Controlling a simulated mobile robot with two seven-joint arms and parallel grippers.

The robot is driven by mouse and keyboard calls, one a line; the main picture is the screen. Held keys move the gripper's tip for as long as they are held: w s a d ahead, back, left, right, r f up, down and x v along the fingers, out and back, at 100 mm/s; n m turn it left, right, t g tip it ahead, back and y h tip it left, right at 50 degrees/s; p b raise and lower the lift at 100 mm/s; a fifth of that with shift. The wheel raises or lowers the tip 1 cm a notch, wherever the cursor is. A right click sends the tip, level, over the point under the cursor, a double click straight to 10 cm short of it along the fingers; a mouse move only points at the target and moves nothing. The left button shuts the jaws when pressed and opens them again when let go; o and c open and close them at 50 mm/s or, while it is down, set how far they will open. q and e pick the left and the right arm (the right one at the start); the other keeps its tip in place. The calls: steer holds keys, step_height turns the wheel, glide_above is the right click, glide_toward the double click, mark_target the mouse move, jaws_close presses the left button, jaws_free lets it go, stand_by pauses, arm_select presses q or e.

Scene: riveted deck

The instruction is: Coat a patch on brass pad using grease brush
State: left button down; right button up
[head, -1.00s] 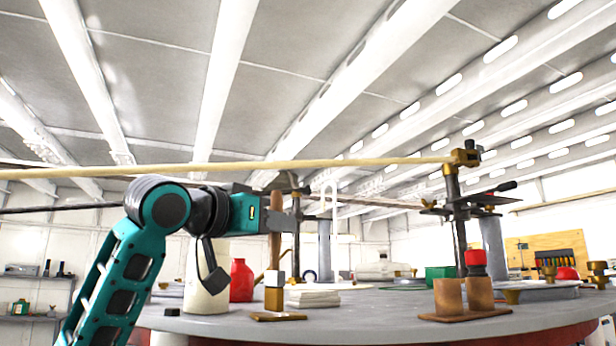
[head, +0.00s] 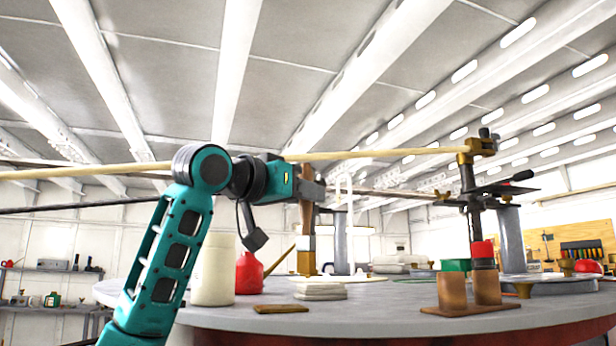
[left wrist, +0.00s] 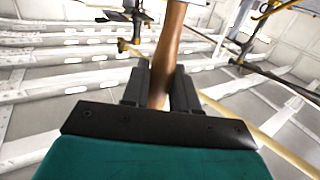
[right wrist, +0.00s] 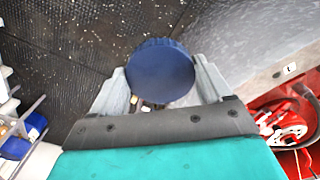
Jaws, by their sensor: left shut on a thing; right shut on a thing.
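My left gripper (head: 310,192) is shut on the brown wooden handle of the grease brush (head: 306,215). The brush hangs upright, with a pale band and a golden-brown lower end. In the left wrist view the handle (left wrist: 168,60) runs between the fingers. A small flat brown plate (head: 281,309), perhaps the brass pad, lies on the round grey table. The brush end is apart from it, higher and to its right in the picture. No coating can be made out on it. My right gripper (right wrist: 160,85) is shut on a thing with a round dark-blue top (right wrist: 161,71).
On the table (head: 380,318) stand a cream cylinder (head: 212,272), a red bottle (head: 249,273), a white stack (head: 319,291) and two copper cylinders (head: 470,290) on a brown base. A post (head: 470,205) carries a long pale rod (head: 375,154). The front middle of the table is clear.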

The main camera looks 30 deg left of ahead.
mark_target(305, 236)
arm_select(q)
steer(key=shift+r, duration=1.55)
steer(key=shift+d, duration=0.1)
stand_by(0.4)
